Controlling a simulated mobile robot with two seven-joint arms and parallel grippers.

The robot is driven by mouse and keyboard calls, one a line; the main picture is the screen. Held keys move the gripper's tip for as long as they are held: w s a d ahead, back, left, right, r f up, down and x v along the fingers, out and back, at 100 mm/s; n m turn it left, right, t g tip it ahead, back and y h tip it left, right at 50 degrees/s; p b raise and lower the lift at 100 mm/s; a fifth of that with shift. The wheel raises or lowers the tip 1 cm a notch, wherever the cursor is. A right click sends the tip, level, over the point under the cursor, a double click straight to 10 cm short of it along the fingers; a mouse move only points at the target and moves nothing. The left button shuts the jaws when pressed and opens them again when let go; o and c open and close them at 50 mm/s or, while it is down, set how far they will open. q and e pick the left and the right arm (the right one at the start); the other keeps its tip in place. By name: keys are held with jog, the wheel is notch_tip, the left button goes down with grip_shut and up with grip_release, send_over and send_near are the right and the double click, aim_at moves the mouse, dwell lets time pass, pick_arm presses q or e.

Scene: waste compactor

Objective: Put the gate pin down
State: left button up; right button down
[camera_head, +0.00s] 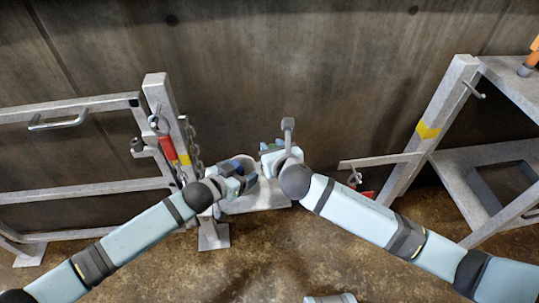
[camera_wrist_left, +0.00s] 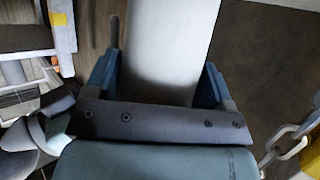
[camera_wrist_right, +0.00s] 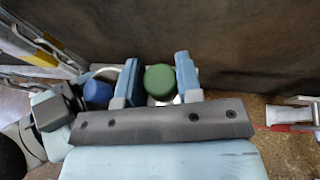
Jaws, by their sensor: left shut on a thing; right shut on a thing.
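My right gripper (camera_head: 270,149) is shut on a green-topped cylinder (camera_wrist_right: 159,80), seen between its fingers in the right wrist view. I cannot tell whether this is the gate pin. A blue cylinder (camera_wrist_right: 98,93) lies just left of those fingers. My left gripper (camera_head: 246,178) is just below and left of the right one, close to it. It is shut on a broad pale grey bar (camera_wrist_left: 168,45), which fills the space between its fingers in the left wrist view. The grippers hide much of what they hold in the head view.
A gate frame (camera_head: 75,190) stands at left, beside a post (camera_head: 158,95) with a red-and-yellow part and a chain (camera_head: 194,147). A pale plate (camera_head: 262,202) is below my grippers. A grey shelf frame (camera_head: 430,130) stands at right, with a horizontal bar (camera_head: 380,160). The floor in front is mostly clear.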

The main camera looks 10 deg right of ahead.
aim_at(249, 163)
jog(key=shift+f, duration=1.9)
jog(key=shift+f, duration=0.15)
jog(key=c, duration=0.8)
grip_release()
